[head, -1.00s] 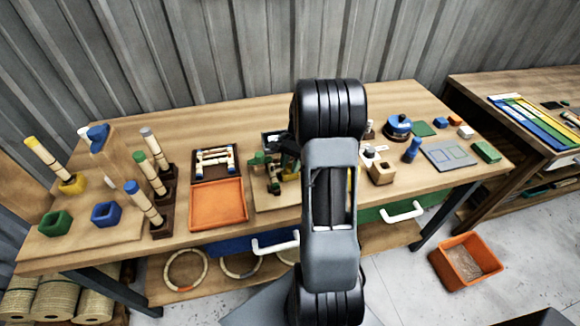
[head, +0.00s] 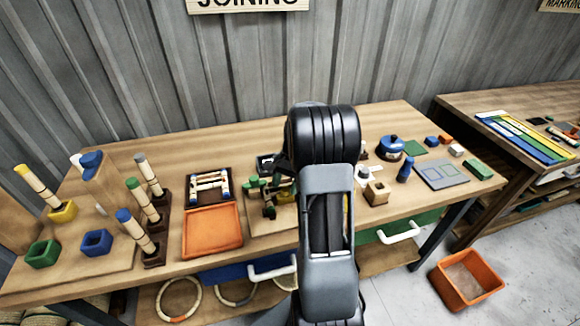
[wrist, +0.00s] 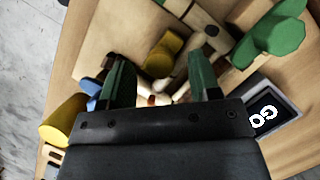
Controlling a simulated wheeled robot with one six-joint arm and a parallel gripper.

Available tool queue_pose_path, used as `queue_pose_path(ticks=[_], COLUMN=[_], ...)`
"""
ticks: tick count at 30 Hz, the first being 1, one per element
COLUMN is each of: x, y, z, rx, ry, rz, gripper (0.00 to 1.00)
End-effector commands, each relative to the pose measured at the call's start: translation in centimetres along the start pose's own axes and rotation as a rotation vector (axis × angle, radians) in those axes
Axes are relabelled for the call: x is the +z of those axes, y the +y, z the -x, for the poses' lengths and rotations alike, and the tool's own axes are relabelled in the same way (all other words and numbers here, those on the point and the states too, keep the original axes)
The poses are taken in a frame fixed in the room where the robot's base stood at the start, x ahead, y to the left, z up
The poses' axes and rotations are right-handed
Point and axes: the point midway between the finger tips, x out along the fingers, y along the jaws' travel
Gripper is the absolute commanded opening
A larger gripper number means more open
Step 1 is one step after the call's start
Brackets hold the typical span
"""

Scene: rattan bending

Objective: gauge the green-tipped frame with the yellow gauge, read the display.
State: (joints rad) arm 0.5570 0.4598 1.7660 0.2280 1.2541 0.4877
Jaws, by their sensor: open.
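In the wrist view my gripper (wrist: 160,80) is open, its two green fingers apart over a wooden board (wrist: 110,35). The display (wrist: 265,115) at the right reads "GO", turned in the picture. In the head view green-ended pieces (head: 258,185) show left of my arm, which hides much of the work spot. I cannot make out the whole frame.
Another yellow cylinder (wrist: 65,120) lies at the wrist view's left. An orange bin (head: 467,278) is on the floor.

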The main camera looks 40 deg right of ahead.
Motion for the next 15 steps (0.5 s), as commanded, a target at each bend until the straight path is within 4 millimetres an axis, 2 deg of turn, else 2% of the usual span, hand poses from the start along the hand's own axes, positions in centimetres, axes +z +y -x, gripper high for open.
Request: queue_pose_path(ticks=[9,15], x=[-0.1,-0.1], y=[0.0,0.1], z=[6.3,9.9], rx=[-0.003,-0.002], ry=[0.004,0.004], rz=[-0.001,-0.002], gripper=[0.57,0.57])
